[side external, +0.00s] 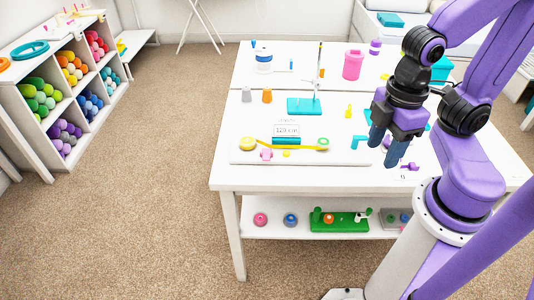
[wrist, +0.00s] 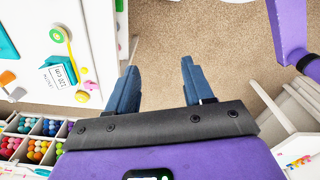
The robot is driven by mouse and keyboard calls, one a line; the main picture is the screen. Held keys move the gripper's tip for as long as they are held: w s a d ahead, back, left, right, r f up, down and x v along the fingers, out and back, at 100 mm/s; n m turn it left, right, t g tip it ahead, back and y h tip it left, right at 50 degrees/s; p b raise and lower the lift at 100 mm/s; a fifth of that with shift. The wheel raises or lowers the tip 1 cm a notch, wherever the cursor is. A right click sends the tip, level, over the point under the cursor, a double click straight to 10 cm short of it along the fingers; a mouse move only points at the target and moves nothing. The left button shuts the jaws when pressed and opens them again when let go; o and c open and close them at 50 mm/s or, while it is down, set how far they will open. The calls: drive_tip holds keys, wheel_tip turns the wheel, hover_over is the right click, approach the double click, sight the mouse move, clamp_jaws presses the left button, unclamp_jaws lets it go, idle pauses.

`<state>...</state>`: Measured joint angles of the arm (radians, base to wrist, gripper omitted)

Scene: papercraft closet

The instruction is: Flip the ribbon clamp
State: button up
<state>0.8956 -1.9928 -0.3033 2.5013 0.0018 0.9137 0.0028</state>
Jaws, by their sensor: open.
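A pink piece (side external: 266,154), possibly the ribbon clamp, sits beside the left end of a yellow ribbon (side external: 300,147) on a white board (side external: 350,157). It also shows in the wrist view (wrist: 90,85), too small to tell its pose. The ribbon runs between a yellow-and-grey round piece (side external: 247,143) and a green round piece (side external: 322,144). A "120 cm" card (side external: 287,130) stands behind it in a teal base (side external: 285,141). My gripper (side external: 386,146) is open and empty, raised near the table's right side. Its fingers (wrist: 160,80) are apart over carpet in the wrist view.
A purple piece (side external: 410,166) lies near my gripper. The table's front left is clear.

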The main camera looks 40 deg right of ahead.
drive_tip(key=w+a+m, duration=0.3)
drive_tip(key=w+m, duration=0.2)
drive_tip(key=w, duration=0.3)
drive_tip(key=w+a+m, duration=0.2)
drive_tip(key=w+m, duration=0.4)
drive_tip(key=w, duration=0.2)
drive_tip(key=m, duration=1.1)
approach(266, 159)
wheel_tip(266, 159, down, 7)
drive_tip(key=shift+a+f, duration=0.1)
drive_tip(key=shift+f, duration=0.1)
clamp_jaws()
